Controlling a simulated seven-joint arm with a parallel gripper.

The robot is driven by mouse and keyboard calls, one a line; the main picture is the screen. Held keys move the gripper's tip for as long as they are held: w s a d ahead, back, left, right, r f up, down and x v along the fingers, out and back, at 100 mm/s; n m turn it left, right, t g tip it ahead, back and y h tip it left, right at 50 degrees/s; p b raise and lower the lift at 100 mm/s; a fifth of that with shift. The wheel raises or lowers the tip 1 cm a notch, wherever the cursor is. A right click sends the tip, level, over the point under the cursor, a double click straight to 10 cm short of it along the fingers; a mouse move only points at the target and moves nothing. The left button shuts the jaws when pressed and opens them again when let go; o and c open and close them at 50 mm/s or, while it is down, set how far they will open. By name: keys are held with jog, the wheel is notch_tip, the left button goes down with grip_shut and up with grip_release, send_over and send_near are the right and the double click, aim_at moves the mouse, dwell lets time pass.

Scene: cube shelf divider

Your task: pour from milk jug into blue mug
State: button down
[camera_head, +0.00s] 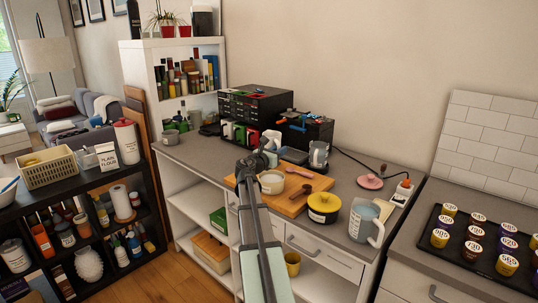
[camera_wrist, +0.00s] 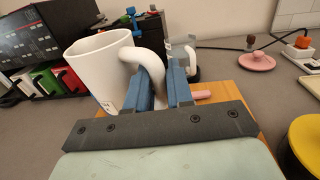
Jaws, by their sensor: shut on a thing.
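My gripper (camera_head: 262,158) is shut on the handle of a white jug (camera_wrist: 103,72), which I take as the milk jug. In the wrist view my blue fingers (camera_wrist: 165,88) close on the handle, and the jug is at their left with its rim up. Its contents are hidden. In the head view the jug (camera_head: 271,139) is partly hidden by my gripper, above the back of the wooden board. A pale blue-grey mug (camera_head: 365,221) with a handle stands at the counter's right front. It is the only bluish mug I can make out.
The wooden board (camera_head: 315,184) holds a white pot (camera_head: 272,182). A yellow lidded pot (camera_head: 323,207) stands near its right end. A black drawer unit (camera_head: 255,104) and coloured mugs stand behind. A pink lid (camera_head: 370,182) and an orange plug (camera_head: 405,184) lie at the right.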

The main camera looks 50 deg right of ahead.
aim_at(276, 139)
jog(key=w+d+r+n+g+y, duration=0.2)
jog(key=r+n, duration=0.1)
jog(key=shift+d+y, duration=0.35)
jog(key=shift+y, duration=0.05)
jog(key=shift+f+g, duration=0.15)
jog(key=shift+g, duration=0.15)
jog(key=shift+n, duration=0.3)
jog(key=shift+w+d+r+n+y, duration=0.1)
jog(key=shift+w+r+n+y, duration=0.15)
jog(key=shift+y, duration=0.25)
dwell(1.4)
jog(key=shift+w+d+r+n+g+y, duration=0.3)
jog(key=shift+r+n+g+y, duration=0.15)
jog(key=shift+n, duration=0.1)
dwell(1.3)
jog(key=shift+a, duration=0.1)
dwell(0.5)
